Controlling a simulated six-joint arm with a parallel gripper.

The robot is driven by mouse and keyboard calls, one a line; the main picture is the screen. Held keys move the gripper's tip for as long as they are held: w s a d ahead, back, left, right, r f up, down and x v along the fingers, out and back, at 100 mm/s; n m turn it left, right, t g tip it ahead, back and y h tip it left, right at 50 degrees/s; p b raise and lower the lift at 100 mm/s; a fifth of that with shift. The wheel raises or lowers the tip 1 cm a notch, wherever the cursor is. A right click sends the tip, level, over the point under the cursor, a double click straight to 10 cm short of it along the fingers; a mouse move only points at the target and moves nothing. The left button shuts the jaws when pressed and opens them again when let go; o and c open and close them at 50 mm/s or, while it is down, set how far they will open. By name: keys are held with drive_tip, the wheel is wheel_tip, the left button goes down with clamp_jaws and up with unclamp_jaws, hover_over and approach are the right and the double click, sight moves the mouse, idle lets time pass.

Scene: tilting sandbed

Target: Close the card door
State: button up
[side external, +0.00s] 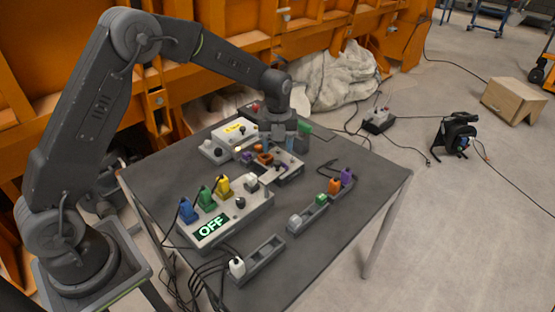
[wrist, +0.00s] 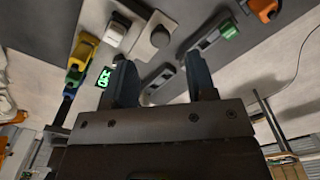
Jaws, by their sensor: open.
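My gripper (side external: 279,143) hangs low over the back half of the dark table in the side view. In the wrist view its two fingers (wrist: 162,85) are apart with nothing held between them. Under and beside it is a small light-grey unit (side external: 290,168) with orange and purple parts, partly hidden by the gripper. A white box with a yellow label (side external: 235,130) stands just left of the gripper. I cannot tell which part is the card door, or whether it is open or shut.
A panel with a green OFF display (side external: 211,227) carries blue, green, yellow and white plugs. Cables hang off the front left. The table's right side (side external: 375,180) is clear.

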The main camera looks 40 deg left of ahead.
sight(277, 162)
drive_tip(key=shift+f, duration=2.65)
drive_tip(key=shift+c, duration=0.4)
clamp_jaws()
